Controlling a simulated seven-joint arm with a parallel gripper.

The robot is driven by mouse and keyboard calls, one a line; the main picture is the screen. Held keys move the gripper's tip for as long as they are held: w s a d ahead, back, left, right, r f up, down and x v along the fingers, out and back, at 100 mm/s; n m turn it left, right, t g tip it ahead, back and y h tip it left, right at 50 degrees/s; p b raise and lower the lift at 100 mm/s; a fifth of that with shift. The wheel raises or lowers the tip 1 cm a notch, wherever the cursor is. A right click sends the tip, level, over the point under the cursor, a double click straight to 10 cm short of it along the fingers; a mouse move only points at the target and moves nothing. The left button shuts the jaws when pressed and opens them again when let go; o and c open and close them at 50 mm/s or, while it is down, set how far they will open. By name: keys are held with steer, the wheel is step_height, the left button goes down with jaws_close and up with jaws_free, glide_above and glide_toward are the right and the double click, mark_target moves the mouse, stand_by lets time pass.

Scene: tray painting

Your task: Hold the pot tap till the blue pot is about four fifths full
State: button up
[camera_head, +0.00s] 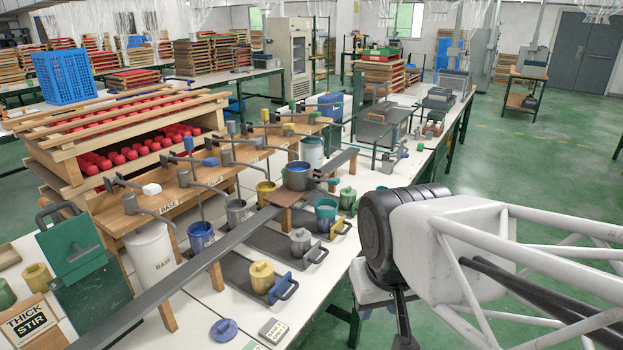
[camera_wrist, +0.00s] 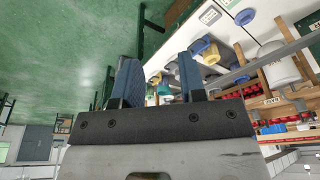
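A blue pot (camera_head: 201,236) stands at the foot of the wooden tap rack in the head view; its fill level is hard to read. Another dark blue-grey pot (camera_head: 298,174), with blue inside, sits on a small wooden block on the long grey rail. Several grey taps line the rack, one with a blue knob (camera_head: 188,143); I cannot tell which one is the pot tap. In the wrist view my gripper (camera_wrist: 159,82) has its two dark blue fingers apart with nothing between them, away from the taps. In the head view my arm is at the right.
A long grey rail (camera_head: 220,246) runs diagonally across the white table. Lidded pots in yellow (camera_head: 262,276) and grey (camera_head: 300,241) stand on dark trays with handles. A white base bucket (camera_head: 150,252) stands left. Red items (camera_head: 135,151) fill the wooden racks behind. Green floor lies right.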

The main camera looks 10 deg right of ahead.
steer(key=shift+w+r, duration=0.15)
steer(key=shift+w, duration=0.05)
jaws_close()
steer(key=w+d+r+n+g, duration=0.1)
steer(key=w+r+n, duration=0.35)
steer(key=w, duration=0.65)
steer(key=w+d+r+n, duration=0.1)
steer(key=w+r+n, duration=0.3)
steer(key=w, duration=0.8)
steer(key=w+d+r+n+g, duration=0.1)
steer(key=w+d+r+n, duration=0.3)
steer(key=w, duration=0.7)
steer(key=w+d+f+n, duration=0.1)
steer(key=w+f+n, duration=0.2)
steer(key=w, duration=0.8)
steer(key=w+d+f+n+g+h, duration=0.1)
steer(key=w+f+n, duration=0.3)
steer(key=w, duration=0.7)
steer(key=w+d+f+n+g, duration=0.1)
steer(key=w+f+n, duration=0.2)
steer(key=w+n, duration=0.4)
steer(key=w, duration=0.4)
steer(key=shift+d+f+n, duration=0.25)
steer(key=shift+d+n, duration=0.1)
steer(key=shift+d, duration=0.05)
